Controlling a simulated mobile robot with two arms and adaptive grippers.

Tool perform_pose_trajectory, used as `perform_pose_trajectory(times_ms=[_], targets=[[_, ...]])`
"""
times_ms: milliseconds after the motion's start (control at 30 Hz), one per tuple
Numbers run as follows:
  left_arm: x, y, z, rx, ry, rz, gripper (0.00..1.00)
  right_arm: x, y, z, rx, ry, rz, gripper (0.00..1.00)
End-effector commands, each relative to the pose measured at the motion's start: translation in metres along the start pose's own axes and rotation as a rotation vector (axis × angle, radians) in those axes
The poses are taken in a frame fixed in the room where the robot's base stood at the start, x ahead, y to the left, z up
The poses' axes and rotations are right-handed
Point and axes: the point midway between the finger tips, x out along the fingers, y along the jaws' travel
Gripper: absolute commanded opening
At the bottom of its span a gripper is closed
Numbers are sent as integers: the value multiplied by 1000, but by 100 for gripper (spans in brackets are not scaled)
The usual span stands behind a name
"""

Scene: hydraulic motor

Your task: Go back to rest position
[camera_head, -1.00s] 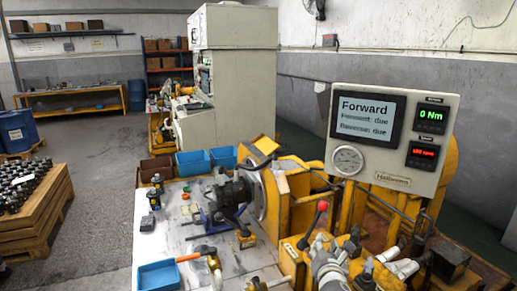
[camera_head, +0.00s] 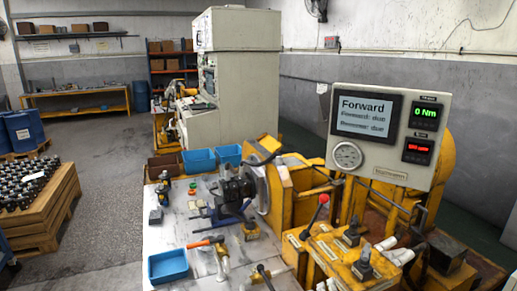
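Neither of my grippers shows clearly in the head view. The yellow test bench (camera_head: 295,195) fills the middle and right, with a dark hydraulic motor (camera_head: 236,190) mounted against its round plate. A control panel (camera_head: 388,140) on the bench reads "Forward", with two smaller lines below and a green "0 Nm".
A pale worktop (camera_head: 190,232) holds a blue tray (camera_head: 168,266), an orange-handled hammer (camera_head: 207,242) and small parts. Blue bins (camera_head: 198,161) line its back edge. A wooden crate of parts (camera_head: 40,210) stands at left. The grey floor (camera_head: 105,165) between is clear.

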Motion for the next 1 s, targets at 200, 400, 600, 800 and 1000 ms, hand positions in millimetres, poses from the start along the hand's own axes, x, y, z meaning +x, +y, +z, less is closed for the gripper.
perform_pose_trajectory(times_ms=[200, 400, 600, 800, 1000], targets=[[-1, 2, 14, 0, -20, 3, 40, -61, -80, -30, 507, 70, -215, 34], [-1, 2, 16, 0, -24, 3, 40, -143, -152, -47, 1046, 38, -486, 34], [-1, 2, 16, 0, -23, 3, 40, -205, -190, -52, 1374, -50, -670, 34], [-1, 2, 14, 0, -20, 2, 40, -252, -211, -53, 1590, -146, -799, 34], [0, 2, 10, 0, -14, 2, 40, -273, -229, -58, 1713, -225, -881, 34]])
